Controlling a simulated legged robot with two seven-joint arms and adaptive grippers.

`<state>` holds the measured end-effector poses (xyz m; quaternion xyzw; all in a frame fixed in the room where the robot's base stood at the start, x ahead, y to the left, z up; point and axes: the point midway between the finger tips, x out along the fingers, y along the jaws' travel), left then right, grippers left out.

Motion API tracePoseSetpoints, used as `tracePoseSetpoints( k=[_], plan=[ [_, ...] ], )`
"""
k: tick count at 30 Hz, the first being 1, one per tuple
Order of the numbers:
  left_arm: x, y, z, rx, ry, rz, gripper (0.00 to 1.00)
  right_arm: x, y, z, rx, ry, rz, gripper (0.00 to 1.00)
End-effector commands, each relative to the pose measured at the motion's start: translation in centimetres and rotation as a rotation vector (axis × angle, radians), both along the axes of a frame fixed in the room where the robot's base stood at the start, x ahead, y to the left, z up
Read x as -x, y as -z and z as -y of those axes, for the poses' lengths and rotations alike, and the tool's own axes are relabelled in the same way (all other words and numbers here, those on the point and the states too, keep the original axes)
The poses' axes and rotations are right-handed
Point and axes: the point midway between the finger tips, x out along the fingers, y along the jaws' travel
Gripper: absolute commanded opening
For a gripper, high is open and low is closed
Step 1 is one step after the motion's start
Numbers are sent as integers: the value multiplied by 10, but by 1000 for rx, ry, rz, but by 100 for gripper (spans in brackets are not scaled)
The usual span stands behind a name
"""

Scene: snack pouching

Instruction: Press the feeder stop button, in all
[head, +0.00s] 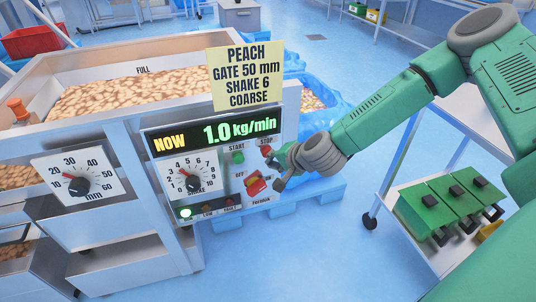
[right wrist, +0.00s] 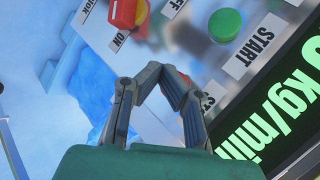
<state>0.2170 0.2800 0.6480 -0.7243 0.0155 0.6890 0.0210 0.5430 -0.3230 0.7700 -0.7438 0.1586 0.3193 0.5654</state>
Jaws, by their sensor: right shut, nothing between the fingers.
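The feeder's control panel (head: 232,205) carries a red stop button (head: 266,150) under the STOP label and a green start button (head: 238,157) to its left. The green button also shows in the right wrist view (right wrist: 225,25). My right gripper (head: 277,160) is shut and empty, with its tips at the panel close by the stop button. In the right wrist view its closed fingers (right wrist: 165,72) cover most of the stop button (right wrist: 207,100); only red bits show. I cannot tell whether the tips touch it. My left gripper is out of view.
A red switch (head: 255,184) sits just below the buttons. The display (head: 213,134) reads NOW 1.0 kg/min. A yellow sign (head: 245,78) stands above it. A dial (head: 192,178) is left of the buttons. A cart (head: 400,185) with green boxes stands at right.

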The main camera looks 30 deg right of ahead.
Motion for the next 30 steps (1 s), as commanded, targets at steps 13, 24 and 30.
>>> tracePoseSetpoints(
  k=[13,24,30],
  plan=[
    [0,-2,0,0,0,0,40,-7,-2,2,0,0,0,0],
    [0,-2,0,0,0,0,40,-8,-2,2,0,0,0,0],
    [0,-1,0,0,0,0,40,-9,-2,2,0,0,0,0]
  ],
)
